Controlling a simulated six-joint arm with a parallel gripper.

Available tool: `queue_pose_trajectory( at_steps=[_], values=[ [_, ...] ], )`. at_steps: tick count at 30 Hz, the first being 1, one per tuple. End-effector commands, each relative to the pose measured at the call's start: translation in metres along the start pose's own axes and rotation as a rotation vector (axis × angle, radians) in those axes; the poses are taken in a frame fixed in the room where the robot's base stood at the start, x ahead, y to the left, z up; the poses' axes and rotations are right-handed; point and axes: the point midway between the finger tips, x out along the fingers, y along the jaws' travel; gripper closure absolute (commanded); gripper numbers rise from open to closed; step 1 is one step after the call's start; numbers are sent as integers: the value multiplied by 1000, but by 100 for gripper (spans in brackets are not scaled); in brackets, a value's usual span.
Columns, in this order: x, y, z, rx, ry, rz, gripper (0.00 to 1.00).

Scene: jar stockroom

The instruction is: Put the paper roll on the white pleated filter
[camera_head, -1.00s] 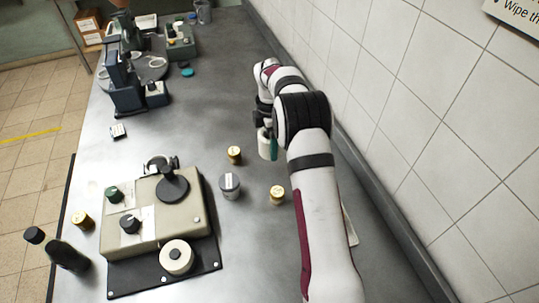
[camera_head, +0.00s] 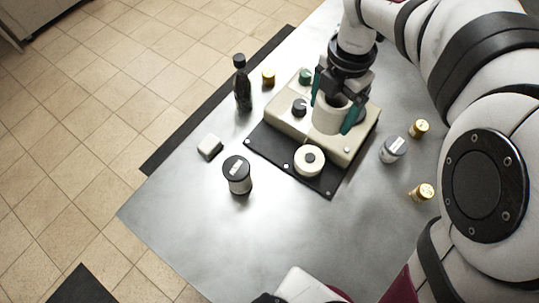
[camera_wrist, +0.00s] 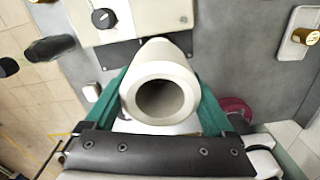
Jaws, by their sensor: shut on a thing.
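The paper roll (camera_head: 327,119) is a hollow off-white cylinder. My gripper (camera_head: 335,102) is shut on it, with a teal finger on each side, and holds it over the beige machine (camera_head: 289,122). The wrist view shows the roll (camera_wrist: 160,52) end-on with its open bore facing the camera, between the fingers of my gripper (camera_wrist: 162,98). A round white piece (camera_head: 301,168) with a dark centre sits on the machine's black base plate, in front of the roll in the head view. It may be the pleated filter; I cannot make out pleats. The roll hides part of the machine.
The front of the bench is clear.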

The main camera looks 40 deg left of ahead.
Motion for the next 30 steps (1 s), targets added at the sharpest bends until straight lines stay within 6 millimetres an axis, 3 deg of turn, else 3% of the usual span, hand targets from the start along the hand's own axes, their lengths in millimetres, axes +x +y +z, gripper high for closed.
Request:
queue_pose_trajectory(
  at_steps=[1,3,6,9,11,18,23,30],
  values=[
    [-6,4,-26,-98,-2,2,80],
    [-9,5,-55,-221,-1,2,80],
    [-12,3,-84,-343,0,1,80],
    [-12,2,-99,-406,1,0,80],
    [-6,8,-109,-421,2,-2,80],
    [38,55,-163,-422,3,-4,80],
    [55,74,-184,-415,1,-2,80],
    [94,77,-187,-411,-1,-4,80]
  ],
)
